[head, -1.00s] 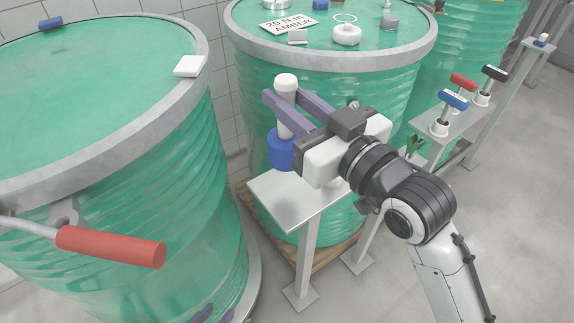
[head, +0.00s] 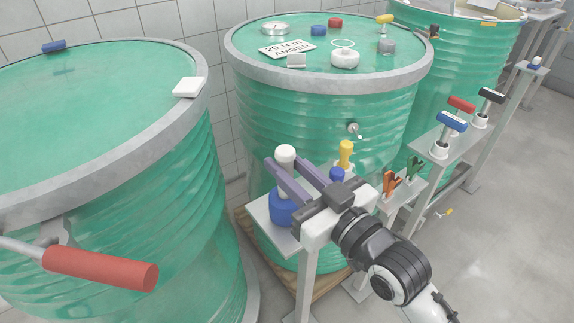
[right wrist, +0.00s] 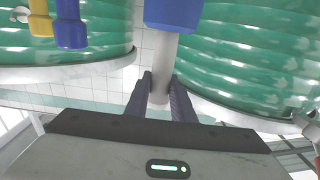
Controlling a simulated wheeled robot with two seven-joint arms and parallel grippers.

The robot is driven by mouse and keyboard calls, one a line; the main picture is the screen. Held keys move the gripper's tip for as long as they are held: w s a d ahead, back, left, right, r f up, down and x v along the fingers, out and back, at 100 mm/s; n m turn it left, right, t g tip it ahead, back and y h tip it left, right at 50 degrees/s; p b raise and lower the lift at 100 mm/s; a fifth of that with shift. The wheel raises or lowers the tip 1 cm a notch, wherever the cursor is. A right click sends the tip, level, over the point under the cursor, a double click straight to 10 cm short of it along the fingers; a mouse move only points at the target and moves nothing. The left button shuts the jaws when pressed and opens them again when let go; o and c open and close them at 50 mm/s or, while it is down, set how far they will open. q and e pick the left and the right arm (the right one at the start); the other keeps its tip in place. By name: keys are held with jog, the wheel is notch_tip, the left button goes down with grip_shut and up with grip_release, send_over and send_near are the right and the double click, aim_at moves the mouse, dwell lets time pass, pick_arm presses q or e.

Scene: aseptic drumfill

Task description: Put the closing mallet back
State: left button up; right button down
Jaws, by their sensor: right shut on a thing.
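The closing mallet has a white handle with a rounded top (head: 286,155) and a blue head (head: 283,207) at its lower end. It is upright in the head view, over the small pale shelf (head: 262,212) in front of the middle drum. I cannot tell whether the head touches the shelf. In the right wrist view the two purple fingers (right wrist: 160,95) lie either side of the handle (right wrist: 162,58), with the blue head (right wrist: 173,12) at the top edge. My left gripper is out of view.
A yellow-handled tool (head: 346,154) and a blue one (head: 337,174) stand just right of the mallet. Orange (head: 391,182) and green (head: 415,167) tools are farther right. A red-gripped lever (head: 100,268) juts from the left drum. The middle drum (head: 330,110) stands close behind.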

jog(key=c, duration=1.5)
grip_release()
jog(key=shift+f, duration=0.1)
jog(key=shift+s+d, duration=0.1)
jog(key=shift+s, duration=0.05)
jog(key=v, duration=1.2)
jog(key=d+f+m+g+h, duration=0.1)
jog(key=d+f+m+h, duration=0.15)
jog(key=f, duration=0.65)
jog(key=d+f+m+g+h, duration=0.1)
jog(key=d+f+h, duration=0.15)
jog(key=f, duration=0.65)
jog(key=s+d+f+g+h, duration=0.1)
jog(key=s+f, duration=0.2)
jog(key=f, duration=0.2)
jog(key=s+d+f+m+g+h, duration=0.1)
jog(key=s+f, duration=0.2)
jog(key=f, duration=0.3)
jog(key=s+d+f+g, duration=0.1)
jog(key=s+f+g, duration=0.1)
jog(key=s+f, duration=0.2)
jog(key=shift+f+h, duration=0.4)
jog(key=shift+f, duration=0.25)
